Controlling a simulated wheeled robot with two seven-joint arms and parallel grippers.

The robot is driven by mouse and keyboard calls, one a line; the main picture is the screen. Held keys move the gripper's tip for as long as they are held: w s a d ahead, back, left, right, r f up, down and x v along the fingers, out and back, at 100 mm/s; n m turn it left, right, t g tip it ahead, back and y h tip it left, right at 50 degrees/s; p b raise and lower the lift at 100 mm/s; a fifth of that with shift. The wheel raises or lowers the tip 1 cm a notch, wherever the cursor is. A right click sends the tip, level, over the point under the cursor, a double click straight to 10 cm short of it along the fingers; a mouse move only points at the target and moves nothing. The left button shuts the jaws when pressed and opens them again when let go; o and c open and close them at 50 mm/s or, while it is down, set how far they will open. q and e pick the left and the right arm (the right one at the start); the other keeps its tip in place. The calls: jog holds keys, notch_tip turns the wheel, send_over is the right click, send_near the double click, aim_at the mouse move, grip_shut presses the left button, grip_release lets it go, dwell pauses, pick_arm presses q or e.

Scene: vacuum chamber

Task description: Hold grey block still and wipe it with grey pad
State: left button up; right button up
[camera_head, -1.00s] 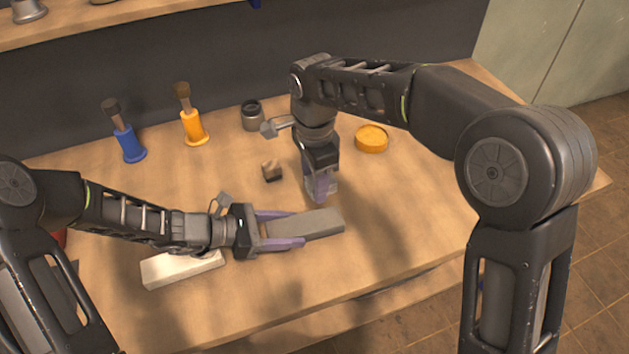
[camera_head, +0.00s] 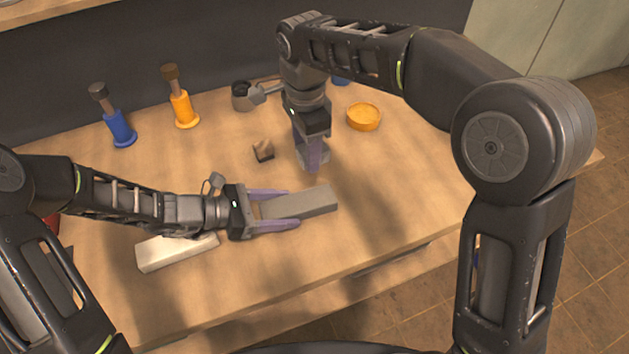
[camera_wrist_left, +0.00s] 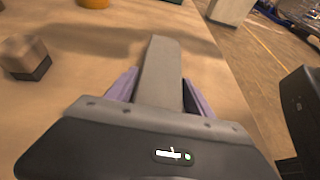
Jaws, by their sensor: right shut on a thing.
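The grey block (camera_head: 312,203), a long flat bar, lies on the table. It also shows in the left wrist view (camera_wrist_left: 160,72), extending away from the gripper.
A white bar (camera_head: 178,250) lies below my left wrist. A small brown-topped block (camera_head: 263,150) stands left of my right gripper. Blue (camera_head: 119,128) and orange (camera_head: 183,108) handled tools, a dark round holder (camera_head: 241,97) and an orange dish (camera_head: 363,117) stand farther back. The front right table is clear.

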pick_arm(q)
jog(key=o, duration=0.3)
jog(key=shift+o, duration=0.2)
jog(key=shift+a, duration=0.1)
jog(key=v, duration=1.2)
jog(key=shift+s+f, duration=0.1)
jog(key=shift+s, duration=0.05)
